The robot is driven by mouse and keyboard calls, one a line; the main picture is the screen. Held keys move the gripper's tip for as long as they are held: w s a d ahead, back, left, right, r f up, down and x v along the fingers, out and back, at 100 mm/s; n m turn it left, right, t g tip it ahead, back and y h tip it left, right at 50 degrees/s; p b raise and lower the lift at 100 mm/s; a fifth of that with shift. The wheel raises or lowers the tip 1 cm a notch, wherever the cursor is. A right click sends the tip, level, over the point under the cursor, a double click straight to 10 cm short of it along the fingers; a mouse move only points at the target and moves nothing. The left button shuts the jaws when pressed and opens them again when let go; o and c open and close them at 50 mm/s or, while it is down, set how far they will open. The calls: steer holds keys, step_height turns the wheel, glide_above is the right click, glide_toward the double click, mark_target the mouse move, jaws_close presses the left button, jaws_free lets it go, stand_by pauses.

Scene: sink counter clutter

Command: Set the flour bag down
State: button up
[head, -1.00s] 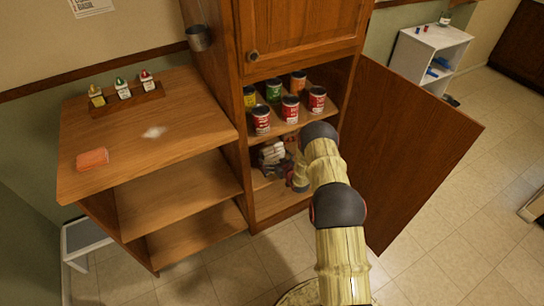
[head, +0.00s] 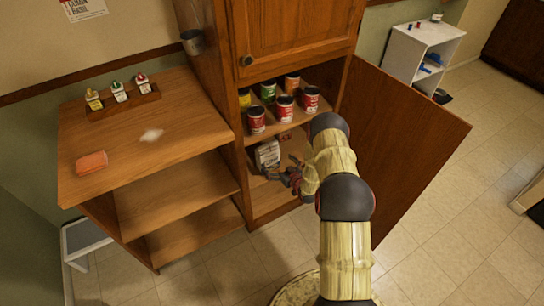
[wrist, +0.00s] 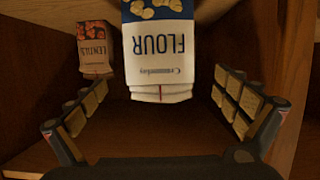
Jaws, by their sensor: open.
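The flour bag (head: 267,154), white with a blue band, stands on the cabinet shelf below the cans. In the wrist view the flour bag (wrist: 158,58) is between and beyond the fingertips, its lettering inverted in the picture. My gripper (head: 286,173) is open in front of the bag and to its right, inside the cabinet opening. In the wrist view the open fingers of my gripper (wrist: 160,84) are spread wide, with gaps on both sides of the bag. Neither finger appears to touch it.
A lentils bag (wrist: 95,48) is beside the flour bag. Several cans (head: 285,106) fill the shelf above. The open cabinet door (head: 408,140) is right of my arm. A wooden counter (head: 120,165) with a sponge (head: 91,163) is at the left.

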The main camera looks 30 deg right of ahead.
steer(key=shift+v, duration=1.1)
